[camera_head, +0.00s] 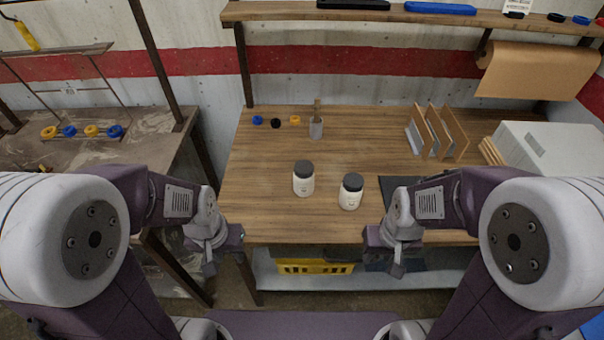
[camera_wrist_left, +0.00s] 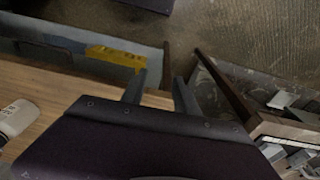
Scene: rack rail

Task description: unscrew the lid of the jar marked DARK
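Two white jars with dark grey lids stand upright on the wooden table, the left jar (camera_head: 303,184) and the right jar (camera_head: 350,196). Their label print is too small to read, so I cannot tell which is marked DARK. My left gripper (camera_head: 209,268) hangs in front of the table's left front corner, apart from both jars. In the left wrist view its two fingers (camera_wrist_left: 159,85) are apart with nothing between them. A white jar (camera_wrist_left: 17,118) shows partly at that view's left edge. My right gripper (camera_head: 398,269) hangs at the table's front edge, right of the jars; its finger gap is unclear.
A file rack (camera_head: 436,134), a dark mat (camera_head: 394,186) and a white box (camera_head: 555,148) are to the right. A yellow crate (camera_head: 315,267) is below. The table's left part is clear.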

